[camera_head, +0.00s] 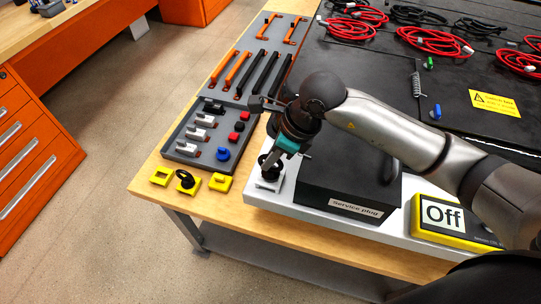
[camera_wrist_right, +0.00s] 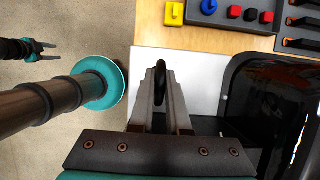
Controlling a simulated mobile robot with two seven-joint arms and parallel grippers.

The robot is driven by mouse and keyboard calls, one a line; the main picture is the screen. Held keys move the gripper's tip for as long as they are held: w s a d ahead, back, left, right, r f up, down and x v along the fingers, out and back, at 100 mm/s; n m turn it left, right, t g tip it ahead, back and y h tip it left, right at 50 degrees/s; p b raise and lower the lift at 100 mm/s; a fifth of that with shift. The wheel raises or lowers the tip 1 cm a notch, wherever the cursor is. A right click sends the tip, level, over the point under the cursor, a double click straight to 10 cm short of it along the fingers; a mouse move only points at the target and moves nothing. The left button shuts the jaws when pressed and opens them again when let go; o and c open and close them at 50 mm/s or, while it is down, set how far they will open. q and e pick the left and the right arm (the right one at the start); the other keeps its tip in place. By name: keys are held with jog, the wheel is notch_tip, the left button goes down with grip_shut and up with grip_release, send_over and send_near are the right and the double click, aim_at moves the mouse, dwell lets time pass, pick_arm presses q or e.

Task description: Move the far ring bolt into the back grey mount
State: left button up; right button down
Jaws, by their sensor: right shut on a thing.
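My right gripper (camera_head: 279,160) is shut on a black ring bolt (camera_head: 267,163), low at the left end of the pale plate. The ring also shows between the fingers in the right wrist view (camera_wrist_right: 160,78). A small light grey mount (camera_head: 268,184) is directly below the held bolt; I cannot tell whether the bolt is in it or just above. Another black ring bolt (camera_head: 184,177) stands in the middle yellow mount (camera_head: 189,189). My left gripper (camera_wrist_right: 42,50) is in the right wrist view only, open and empty, away over the floor.
A black service plug box (camera_head: 345,180) stands right of the held bolt. A yellow "Off" sign (camera_head: 440,216) lies farther right. Yellow mounts (camera_head: 160,175) (camera_head: 220,182) line the table's left front edge. A grey tray (camera_head: 183,158) of connectors and handles lies behind them.

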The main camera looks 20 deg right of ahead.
jog(key=shift+f, duration=0.3)
jog(key=c, duration=0.8)
grip_release()
